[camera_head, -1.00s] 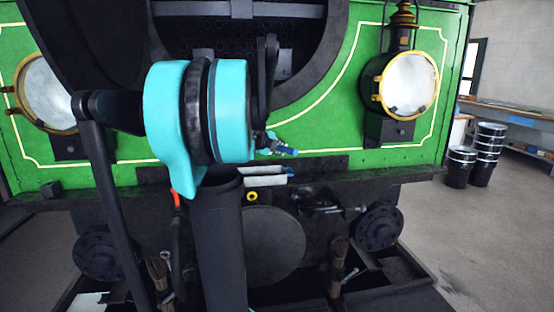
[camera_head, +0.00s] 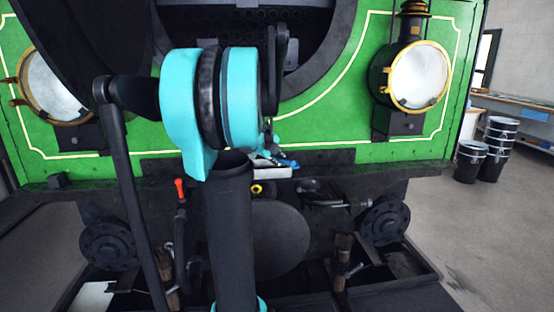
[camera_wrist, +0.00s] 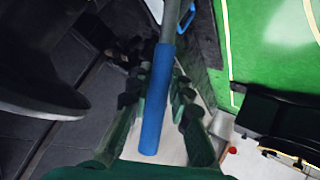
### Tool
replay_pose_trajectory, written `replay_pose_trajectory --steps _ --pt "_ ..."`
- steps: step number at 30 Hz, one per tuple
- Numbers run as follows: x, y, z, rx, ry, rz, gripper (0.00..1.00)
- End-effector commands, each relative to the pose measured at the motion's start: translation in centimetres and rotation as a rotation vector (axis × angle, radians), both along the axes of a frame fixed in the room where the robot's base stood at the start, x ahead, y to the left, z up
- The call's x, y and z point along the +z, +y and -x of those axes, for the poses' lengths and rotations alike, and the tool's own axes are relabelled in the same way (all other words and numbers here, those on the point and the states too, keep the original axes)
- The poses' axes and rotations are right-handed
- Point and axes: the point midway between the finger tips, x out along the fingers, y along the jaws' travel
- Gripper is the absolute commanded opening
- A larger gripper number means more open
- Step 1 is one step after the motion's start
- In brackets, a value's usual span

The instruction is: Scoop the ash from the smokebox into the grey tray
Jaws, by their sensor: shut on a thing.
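The open smokebox (camera_head: 318,45) is the dark round opening at the top middle of the head view, with a plate of tube holes at its back. I cannot make out ash in it. A tool with a blue handle (camera_wrist: 155,105) and a grey shaft fills the middle of the wrist view. My gripper (camera_wrist: 160,80) is shut around the blue handle; the tool's far end is out of view. In the head view my arm largely hides the gripper. A pale grey tray-like piece (camera_head: 273,172) shows on the ledge below the smokebox, partly hidden by my arm.
The green front carries two brass-rimmed lamps, left (camera_head: 52,85) and right (camera_head: 420,77). The dark smokebox door (camera_head: 95,35) hangs open at upper left. A dark ledge (camera_head: 400,170) runs below. Several black drums (camera_head: 470,160) stand at right, with open floor before them.

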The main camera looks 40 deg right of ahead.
Motion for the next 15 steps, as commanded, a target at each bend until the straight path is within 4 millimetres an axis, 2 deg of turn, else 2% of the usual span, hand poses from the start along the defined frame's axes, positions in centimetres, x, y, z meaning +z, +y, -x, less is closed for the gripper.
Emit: replay_pose_trajectory --steps 15 --pt "1.9 -2.3 0.0 -0.032 -0.029 -0.532 0.0"
